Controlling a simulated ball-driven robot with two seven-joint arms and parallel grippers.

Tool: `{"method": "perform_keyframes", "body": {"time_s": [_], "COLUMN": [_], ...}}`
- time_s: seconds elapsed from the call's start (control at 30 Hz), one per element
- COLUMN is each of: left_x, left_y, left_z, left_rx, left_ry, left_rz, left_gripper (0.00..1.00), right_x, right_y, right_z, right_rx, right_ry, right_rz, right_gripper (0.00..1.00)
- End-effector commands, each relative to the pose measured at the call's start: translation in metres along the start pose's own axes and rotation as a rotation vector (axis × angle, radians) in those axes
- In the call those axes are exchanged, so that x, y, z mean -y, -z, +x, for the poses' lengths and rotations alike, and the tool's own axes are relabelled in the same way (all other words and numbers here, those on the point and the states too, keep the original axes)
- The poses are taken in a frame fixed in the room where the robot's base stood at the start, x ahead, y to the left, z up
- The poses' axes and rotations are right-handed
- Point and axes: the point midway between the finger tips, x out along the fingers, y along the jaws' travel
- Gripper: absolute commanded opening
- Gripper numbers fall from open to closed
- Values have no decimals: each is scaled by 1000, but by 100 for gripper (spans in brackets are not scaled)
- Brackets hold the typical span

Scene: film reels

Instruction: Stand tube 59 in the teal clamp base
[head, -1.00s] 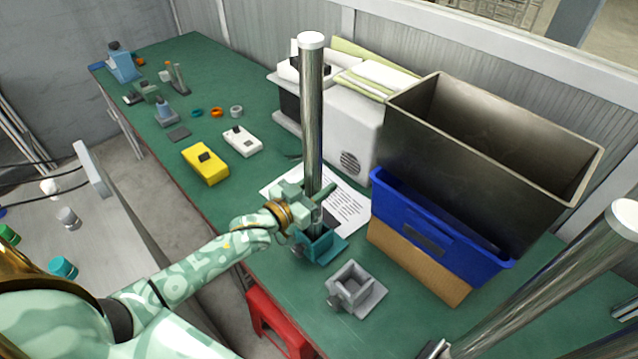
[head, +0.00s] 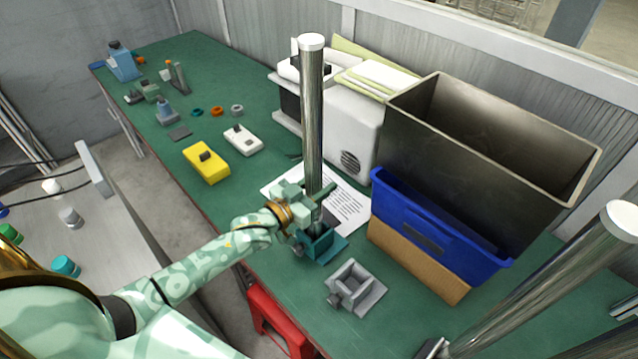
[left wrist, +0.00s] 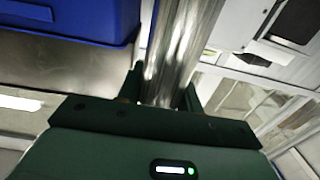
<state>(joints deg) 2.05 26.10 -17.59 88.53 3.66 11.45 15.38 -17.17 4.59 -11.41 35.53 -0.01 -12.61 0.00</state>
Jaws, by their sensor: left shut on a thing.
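A tall shiny metal tube with a white top (head: 312,110) stands upright in my left gripper (head: 318,196); I cannot read a number on it. The left gripper is shut around its lower part, and the tube also shows between the fingers in the left wrist view (left wrist: 180,50). The teal clamp base (head: 322,246) sits on the green bench right below. The tube's lower end is at the base's opening, partly hidden by the gripper, so I cannot tell how deep it sits. My right gripper is not in view.
A grey clamp base (head: 356,288) stands just in front and right. A blue bin (head: 440,235) on a cardboard box and a large metal bin (head: 480,150) stand at the right. Another metal tube (head: 560,275) slants at lower right. A printed sheet (head: 345,208) lies behind the base.

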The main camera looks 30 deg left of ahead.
Motion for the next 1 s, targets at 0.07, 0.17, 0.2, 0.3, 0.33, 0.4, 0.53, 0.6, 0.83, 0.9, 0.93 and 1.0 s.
{"method": "perform_keyframes", "body": {"time_s": [0.07, 0.17, 0.2, 0.3, 0.33, 0.4, 0.53, 0.6, 0.83, 0.9, 0.93, 1.0], "left_x": [0, 0, 0, 0, 0, 0, 0, 0, 0, 0, 0, 0], "left_y": [1, 1, 1, -1, -2, -3, -5, -7, -11, -11, -11, -11], "left_z": [0, 0, 0, 0, 0, 0, 0, 0, 1, 1, 0, 0], "left_rx": [-4, -3, -3, -3, -3, -3, -3, -3, -3, -3, -3, -2], "left_ry": [0, 0, 0, 0, 0, 0, 0, 0, 0, 0, 0, 0], "left_rz": [0, 0, 0, 0, 0, 0, 0, 0, 0, 0, 0, 0], "left_gripper": [0, 0, 0, 0, 0, 0, 0, 0, 0, 45, 45, 45], "right_x": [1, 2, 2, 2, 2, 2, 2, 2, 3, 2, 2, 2], "right_y": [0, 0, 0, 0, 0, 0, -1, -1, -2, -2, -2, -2], "right_z": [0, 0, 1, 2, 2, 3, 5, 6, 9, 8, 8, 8], "right_rx": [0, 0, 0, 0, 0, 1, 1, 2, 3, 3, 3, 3], "right_ry": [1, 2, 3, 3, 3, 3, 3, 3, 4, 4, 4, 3], "right_rz": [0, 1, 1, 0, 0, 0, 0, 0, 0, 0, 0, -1], "right_gripper": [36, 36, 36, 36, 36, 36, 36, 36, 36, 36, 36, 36]}}
